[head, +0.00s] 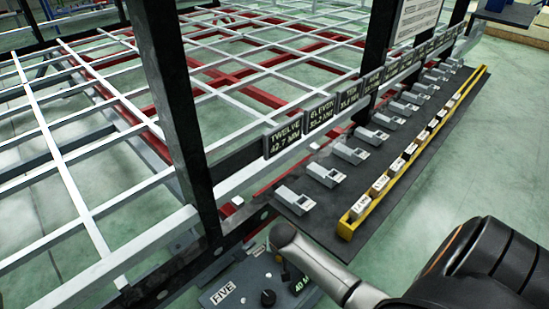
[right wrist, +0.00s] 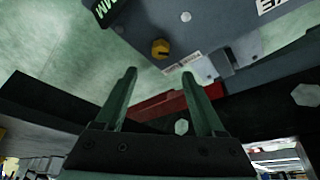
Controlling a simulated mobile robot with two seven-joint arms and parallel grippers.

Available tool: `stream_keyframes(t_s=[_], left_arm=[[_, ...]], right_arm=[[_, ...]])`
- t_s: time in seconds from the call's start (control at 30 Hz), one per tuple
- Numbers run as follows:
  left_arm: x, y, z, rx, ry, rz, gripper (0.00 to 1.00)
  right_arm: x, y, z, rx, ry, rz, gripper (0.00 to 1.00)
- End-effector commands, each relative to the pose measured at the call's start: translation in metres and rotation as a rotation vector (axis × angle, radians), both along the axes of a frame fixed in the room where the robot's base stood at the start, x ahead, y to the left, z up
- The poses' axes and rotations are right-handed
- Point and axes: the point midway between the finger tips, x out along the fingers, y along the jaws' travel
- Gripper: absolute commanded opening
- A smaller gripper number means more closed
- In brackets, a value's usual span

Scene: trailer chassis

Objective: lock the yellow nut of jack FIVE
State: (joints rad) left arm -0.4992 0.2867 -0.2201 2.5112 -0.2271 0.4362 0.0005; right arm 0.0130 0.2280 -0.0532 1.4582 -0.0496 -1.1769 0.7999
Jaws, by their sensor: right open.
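The jack FIVE unit is a grey-blue box (head: 236,284) with a white FIVE label, at the bottom of the head view. A dark round knob (head: 268,297) stands on it, and my right arm covers part of the box. In the right wrist view the box (right wrist: 215,25) is at the top, with a yellow nut (right wrist: 160,48) on its face. My right gripper (right wrist: 159,73) is open and empty; its two fingers point toward the nut, apart from it as far as I can tell. The nut's marking is too small to read. My left gripper is out of view.
A black mat (head: 325,217) beside the frame holds a row of grey devices (head: 325,174) and a yellow tray (head: 346,229) of labelled blocks. A black post (head: 178,110) and the white grid frame (head: 75,235) stand left of the box. Open green floor lies right.

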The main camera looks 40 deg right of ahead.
Motion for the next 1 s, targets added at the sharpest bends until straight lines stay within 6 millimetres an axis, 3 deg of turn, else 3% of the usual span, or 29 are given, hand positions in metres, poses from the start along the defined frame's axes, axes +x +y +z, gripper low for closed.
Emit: stream_keyframes(t_s=[0.03, 0.2, 0.5, 1.0], left_arm=[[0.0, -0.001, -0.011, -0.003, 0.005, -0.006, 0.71], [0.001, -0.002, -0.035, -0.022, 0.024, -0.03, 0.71], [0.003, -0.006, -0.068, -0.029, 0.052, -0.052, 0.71], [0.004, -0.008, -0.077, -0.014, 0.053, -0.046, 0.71]], right_arm=[[0.002, -0.003, -0.014, -0.001, 0.002, 0.0, 0.71], [0.013, -0.012, -0.047, -0.003, 0.001, 0.001, 0.71], [0.027, -0.023, -0.09, -0.002, 0.0, 0.003, 0.71], [0.031, -0.027, -0.1, -0.001, -0.001, 0.003, 0.71]])
